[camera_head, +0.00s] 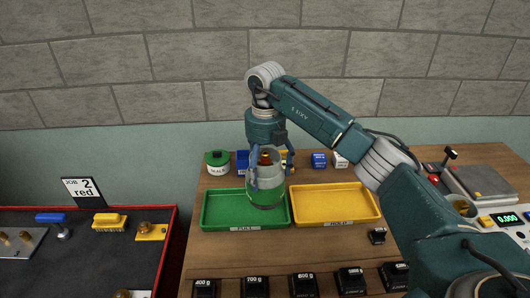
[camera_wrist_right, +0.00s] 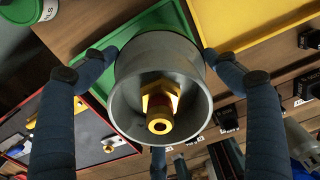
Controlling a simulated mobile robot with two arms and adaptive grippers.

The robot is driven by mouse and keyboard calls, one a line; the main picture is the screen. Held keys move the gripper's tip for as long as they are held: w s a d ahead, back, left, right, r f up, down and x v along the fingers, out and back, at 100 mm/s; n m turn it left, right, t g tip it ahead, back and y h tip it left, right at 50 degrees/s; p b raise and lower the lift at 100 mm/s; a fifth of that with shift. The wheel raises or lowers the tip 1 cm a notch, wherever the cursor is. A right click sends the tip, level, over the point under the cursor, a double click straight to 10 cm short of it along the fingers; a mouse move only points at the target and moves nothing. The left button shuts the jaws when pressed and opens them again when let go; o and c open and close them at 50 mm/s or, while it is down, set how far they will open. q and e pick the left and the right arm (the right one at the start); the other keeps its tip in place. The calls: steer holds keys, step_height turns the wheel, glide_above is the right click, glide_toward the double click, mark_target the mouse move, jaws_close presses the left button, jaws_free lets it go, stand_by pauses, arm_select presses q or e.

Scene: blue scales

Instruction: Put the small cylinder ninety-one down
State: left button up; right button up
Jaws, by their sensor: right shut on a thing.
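The small cylinder (camera_head: 265,196) is a rounded grey-green vessel with a collar and a brass valve inside the collar; the number on it cannot be read. It is upright at the right part of the green tray (camera_head: 222,210). Whether its base touches the tray is not clear. My right gripper (camera_head: 270,170) is shut on its collar from above. In the right wrist view, the fingers sit around the grey collar of the cylinder (camera_wrist_right: 128,100), with the brass valve (camera_wrist_right: 160,108) in the middle. My left gripper is not in view.
A yellow tray (camera_head: 325,221) adjoins the green tray on the right. A green-lidded pot (camera_head: 217,163) and blue boxes (camera_head: 319,160) stand behind. Several black weights (camera_head: 303,286) line the front. A scale (camera_head: 475,183) is at right, a red-rimmed tray (camera_head: 165,240) at left.

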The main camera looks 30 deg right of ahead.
mark_target(265, 154)
steer(key=shift+f+p, duration=0.3)
steer(key=shift+f, duration=0.6)
step_height(265, 154, down, 3)
steer(key=shift+f+p, duration=0.2)
steer(key=shift+p, duration=0.25)
steer(key=o, duration=1.8)
steer(key=shift+s+f, duration=0.1)
steer(key=shift+r+b, duration=0.3)
steer(key=shift+r, duration=0.05)
step_height(265, 154, up, 11)
steer(key=b, duration=0.3)
steer(key=shift+f, duration=0.2)
steer(key=shift+r, duration=0.4)
steer(key=shift+f, duration=0.1)
